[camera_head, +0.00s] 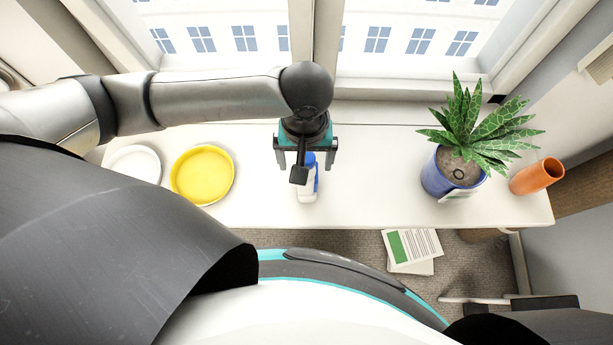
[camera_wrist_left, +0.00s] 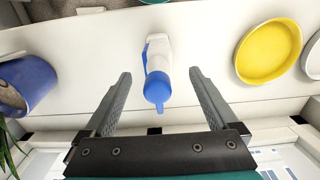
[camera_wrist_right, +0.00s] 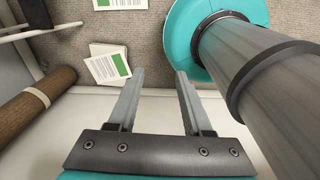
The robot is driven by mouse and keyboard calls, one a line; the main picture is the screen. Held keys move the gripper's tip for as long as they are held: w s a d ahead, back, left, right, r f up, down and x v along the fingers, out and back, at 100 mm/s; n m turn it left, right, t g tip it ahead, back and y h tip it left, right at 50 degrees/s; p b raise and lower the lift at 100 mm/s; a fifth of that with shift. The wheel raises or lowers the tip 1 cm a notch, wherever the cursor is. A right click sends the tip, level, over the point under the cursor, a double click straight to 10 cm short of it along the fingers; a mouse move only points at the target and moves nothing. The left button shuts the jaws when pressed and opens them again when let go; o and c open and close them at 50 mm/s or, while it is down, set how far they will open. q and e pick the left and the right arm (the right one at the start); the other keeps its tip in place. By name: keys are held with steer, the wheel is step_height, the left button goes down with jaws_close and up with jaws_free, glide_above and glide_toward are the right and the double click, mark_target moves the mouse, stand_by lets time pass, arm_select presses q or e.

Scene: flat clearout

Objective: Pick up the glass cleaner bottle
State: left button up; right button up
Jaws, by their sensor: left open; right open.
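The glass cleaner bottle (camera_head: 307,188) is white with a blue top and stands on the white sill, partly hidden by my left gripper in the head view. In the left wrist view the bottle (camera_wrist_left: 158,62) shows between and beyond the fingertips, its blue head towards the gripper. My left gripper (camera_head: 306,158) is open and empty, above the bottle; its fingers (camera_wrist_left: 160,75) are on either side of the bottle's line, apart from it. My right gripper (camera_wrist_right: 155,75) is open and empty over the floor beside the sill; it does not show in the head view.
A yellow plate (camera_head: 203,174) and a white plate (camera_head: 135,163) lie left of the bottle. A blue pot (camera_head: 436,178) with a spiky plant and an orange vase (camera_head: 537,176) are at the right. Papers (camera_head: 411,249) lie on the carpet. The sill between bottle and pot is clear.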

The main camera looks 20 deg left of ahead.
arm_select(q)
steer(key=shift+w+d+f+b, duration=0.1)
steer(key=shift+w+f+b, duration=0.1)
steer(key=shift+f, duration=1.5)
steer(key=shift+w+f+b, duration=0.1)
steer(key=shift+f+b, duration=0.1)
steer(key=shift+f, duration=1.5)
steer(key=shift+c, duration=0.2)
